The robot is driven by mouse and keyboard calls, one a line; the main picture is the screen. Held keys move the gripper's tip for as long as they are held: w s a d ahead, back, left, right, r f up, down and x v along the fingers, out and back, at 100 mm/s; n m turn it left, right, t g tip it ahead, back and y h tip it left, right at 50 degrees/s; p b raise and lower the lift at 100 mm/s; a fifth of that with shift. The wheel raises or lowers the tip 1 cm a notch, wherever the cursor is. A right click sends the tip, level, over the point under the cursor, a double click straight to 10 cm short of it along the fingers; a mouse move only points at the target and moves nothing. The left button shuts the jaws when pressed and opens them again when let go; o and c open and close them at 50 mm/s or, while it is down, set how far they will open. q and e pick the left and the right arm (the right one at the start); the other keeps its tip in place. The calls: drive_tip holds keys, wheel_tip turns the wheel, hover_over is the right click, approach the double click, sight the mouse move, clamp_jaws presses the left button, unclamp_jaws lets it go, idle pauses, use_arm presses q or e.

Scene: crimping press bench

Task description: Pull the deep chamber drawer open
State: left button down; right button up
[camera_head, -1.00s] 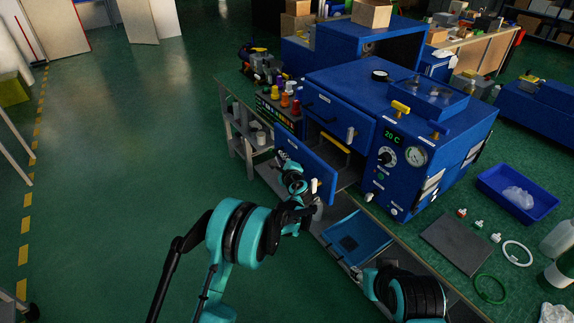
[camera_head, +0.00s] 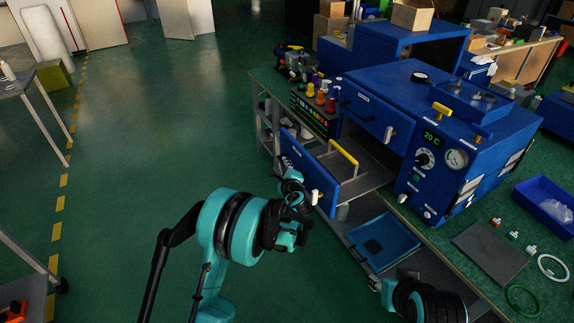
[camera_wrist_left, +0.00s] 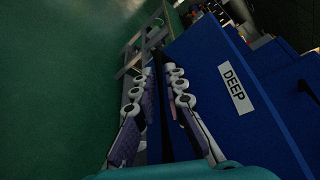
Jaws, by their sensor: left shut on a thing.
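The deep chamber drawer (camera_head: 310,165) stands out from the blue press (camera_head: 440,125), its grey inside and a yellow bar (camera_head: 343,151) showing. Its blue front with the white "DEEP" label (camera_wrist_left: 236,88) fills the right of the left wrist view. My left gripper (camera_head: 287,164) is at the outer side of that front. In the left wrist view its two fingers (camera_wrist_left: 160,100) are shut around the dark handle, which is mostly hidden between them. My right gripper (camera_head: 376,284) is low in the head view, apart from the drawer; its fingers are too small to judge.
A blue tray (camera_head: 385,240) lies below and right of the drawer. Coloured bottles (camera_head: 320,95) stand on the bench behind my left gripper.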

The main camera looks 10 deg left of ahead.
use_arm(q)
drive_tip(key=c, duration=1.6)
unclamp_jaws()
drive_tip(key=shift+o, duration=0.2)
drive_tip(key=v, duration=1.2)
